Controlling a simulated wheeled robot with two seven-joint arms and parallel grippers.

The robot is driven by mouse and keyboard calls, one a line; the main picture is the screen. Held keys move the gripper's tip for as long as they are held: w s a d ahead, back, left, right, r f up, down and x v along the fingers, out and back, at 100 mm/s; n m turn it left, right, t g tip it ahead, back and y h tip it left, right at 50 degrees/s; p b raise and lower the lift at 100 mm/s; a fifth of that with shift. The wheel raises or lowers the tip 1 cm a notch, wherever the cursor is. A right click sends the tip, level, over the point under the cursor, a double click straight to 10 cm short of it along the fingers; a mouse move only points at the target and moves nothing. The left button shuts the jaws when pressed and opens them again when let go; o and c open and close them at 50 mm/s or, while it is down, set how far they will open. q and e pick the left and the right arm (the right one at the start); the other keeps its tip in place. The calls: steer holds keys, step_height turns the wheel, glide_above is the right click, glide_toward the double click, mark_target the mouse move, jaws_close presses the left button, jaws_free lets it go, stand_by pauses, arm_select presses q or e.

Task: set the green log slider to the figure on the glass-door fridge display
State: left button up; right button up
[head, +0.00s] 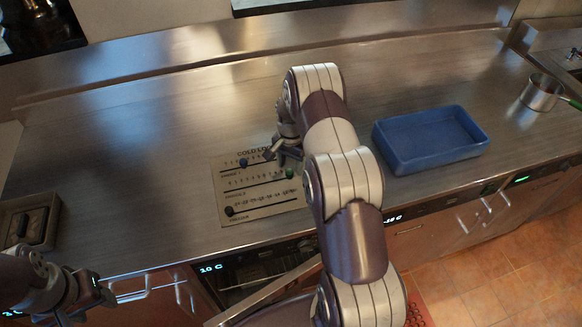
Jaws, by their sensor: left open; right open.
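The cold log board (262,211) lies on the steel counter with three scaled rows. The green slider (289,173) is near the right end of the middle row. A blue slider (243,163) sits on the top row and a black one (230,211) at the left end of the bottom row. My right gripper (281,155) is open over the board's upper right, close to the green slider; contact cannot be told. My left gripper (88,297) is open at the lower left, away from the board. A lit display (211,268) below the counter edge reads 10 C.
Another display (393,218) to the right seems to read -18 C. A partly cut-off display (12,313) is at the lower left. A blue tray (430,140) and a metal pot (540,93) stand right of my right arm.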

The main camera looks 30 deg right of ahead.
mark_target(292, 171)
step_height(292, 171, up, 11)
steer(key=b, duration=0.3)
steer(key=shift+s, duration=0.15)
steer(key=shift+d, duration=0.1)
steer(key=s+a+r+n+t+b, duration=0.1)
steer(key=s+a+n+b, duration=0.1)
steer(key=s+a+n, duration=1)
steer(key=s+a, duration=0.5)
steer(key=s, duration=0.4)
steer(key=shift+a+r, duration=0.15)
steer(key=shift+a, duration=0.15)
